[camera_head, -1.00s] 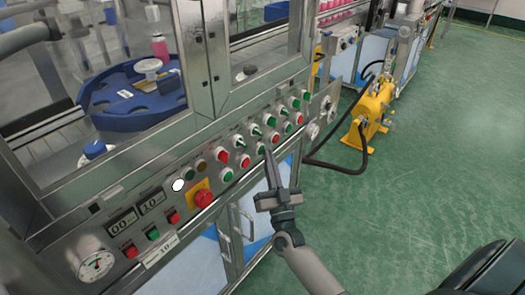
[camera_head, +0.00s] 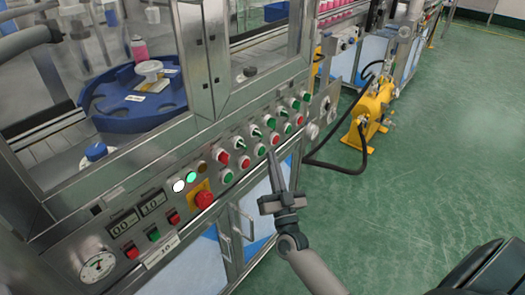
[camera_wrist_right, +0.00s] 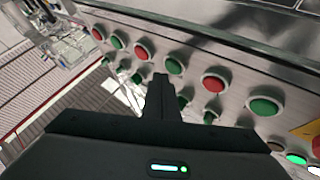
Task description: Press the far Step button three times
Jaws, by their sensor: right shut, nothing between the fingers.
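The control panel runs along the machine's front, with a lower row of alternating green and red buttons. The lettering is too small to read, so I cannot tell which are Step buttons. My right gripper (camera_head: 272,152) is shut and empty, its fingers pointing at the panel. Its tips are close to a green button (camera_head: 261,150) and the red button (camera_head: 275,138) beyond it. In the right wrist view the fingertips (camera_wrist_right: 160,78) are beside the green button (camera_wrist_right: 175,65), seemingly apart from it. My left gripper is not in view.
A red emergency knob (camera_head: 204,200) on a yellow plate and a lit green lamp (camera_head: 191,176) are nearer on the panel. A blue turntable (camera_head: 115,117) is behind the frame. Yellow equipment (camera_head: 373,110) stands on open green floor.

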